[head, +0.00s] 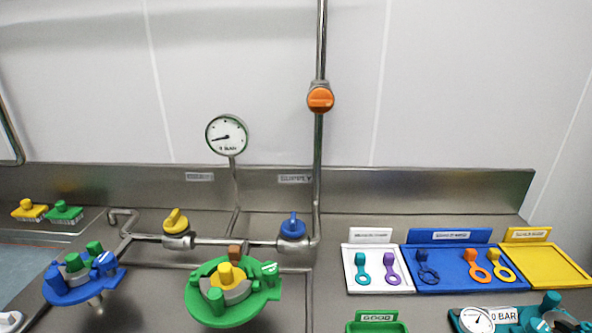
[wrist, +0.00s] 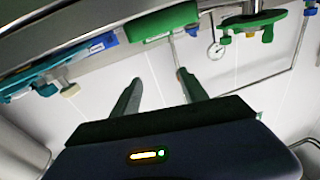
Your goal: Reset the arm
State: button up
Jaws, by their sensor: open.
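My gripper (wrist: 159,75) shows in the wrist view with its two dark fingers apart and nothing between them. The wrist picture is turned over, with the bench items along its top edge and the white wall panels behind the fingers. A green tray or block (wrist: 163,22) lies beyond the fingertips, apart from them. My arm and gripper do not show in the head view.
A pipe carries a yellow valve (head: 176,223), a blue valve (head: 292,227), an orange valve (head: 320,99) and a gauge (head: 227,135). Green (head: 233,305) and blue (head: 82,286) fixtures stand left; white (head: 376,251), blue (head: 428,283) and yellow (head: 548,268) trays lie right.

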jog(key=s+d+f+g+h+p, duration=0.1)
jog(key=s+g, duration=0.1)
jog(key=s, duration=0.7)
jog(key=s+d+f+g+h+p, duration=0.1)
jog(key=s+f+g, duration=0.1)
jog(key=s, duration=0.8)
jog(key=shift+f+p, duration=0.25)
jog(key=shift+p, duration=0.05)
jog(key=shift+w, duration=0.1)
